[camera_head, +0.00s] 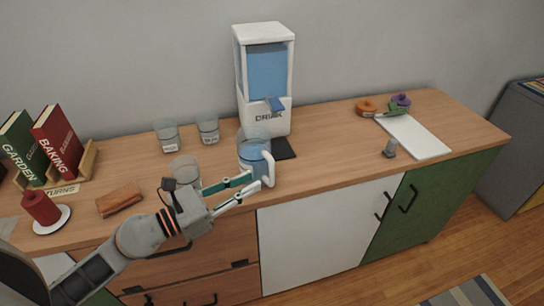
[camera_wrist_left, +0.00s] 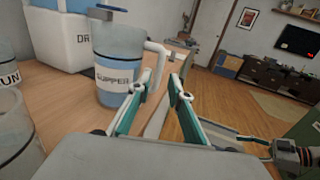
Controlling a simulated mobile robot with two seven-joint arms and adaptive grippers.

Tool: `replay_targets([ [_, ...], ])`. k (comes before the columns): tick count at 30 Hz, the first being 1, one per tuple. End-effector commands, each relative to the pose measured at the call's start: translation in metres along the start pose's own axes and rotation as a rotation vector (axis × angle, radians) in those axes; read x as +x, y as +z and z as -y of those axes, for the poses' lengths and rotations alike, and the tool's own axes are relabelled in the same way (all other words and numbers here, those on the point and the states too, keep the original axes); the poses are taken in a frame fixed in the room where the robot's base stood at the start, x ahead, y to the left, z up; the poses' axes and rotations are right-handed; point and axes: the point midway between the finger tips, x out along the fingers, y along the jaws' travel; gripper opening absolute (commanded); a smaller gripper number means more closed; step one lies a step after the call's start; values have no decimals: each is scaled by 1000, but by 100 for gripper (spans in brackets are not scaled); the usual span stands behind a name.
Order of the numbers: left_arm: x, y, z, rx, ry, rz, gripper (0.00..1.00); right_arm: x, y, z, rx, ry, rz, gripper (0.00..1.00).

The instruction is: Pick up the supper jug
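The supper jug (camera_head: 253,161) is a clear jug with blue contents and a white handle, standing upright on the wooden counter in front of the drink dispenser. In the left wrist view the jug (camera_wrist_left: 118,65) shows its SUPPER label, with the handle on its right side. My left gripper (camera_head: 252,184) is open, its green-padded fingers apart at the handle. In the left wrist view the handle is by the left fingertip; I cannot tell whether it lies between the fingers or touches them. Part of my right gripper (camera_wrist_left: 240,138) seems to show at the lower right, its opening unclear.
The drink dispenser (camera_head: 265,75) stands behind the jug. Clear labelled glasses (camera_head: 184,170) stand left of it, one close to my left wrist. A wooden block (camera_head: 119,200) and a red candle (camera_head: 41,207) are further left. A white board (camera_head: 415,137) lies right, past free counter.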

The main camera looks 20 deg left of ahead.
Motion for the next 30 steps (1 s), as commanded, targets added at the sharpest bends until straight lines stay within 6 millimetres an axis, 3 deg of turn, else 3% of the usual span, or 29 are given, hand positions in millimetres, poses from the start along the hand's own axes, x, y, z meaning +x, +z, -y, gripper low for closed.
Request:
replay_targets([
  [11,30,2,-1,4,0,3,19,-10,0,17,28,-22,12,61],
  [21,73,-1,-1,1,1,2,19,-11,1,13,29,-19,17,61],
  [30,78,-3,-1,2,1,-1,19,-10,1,10,26,-16,15,61],
])
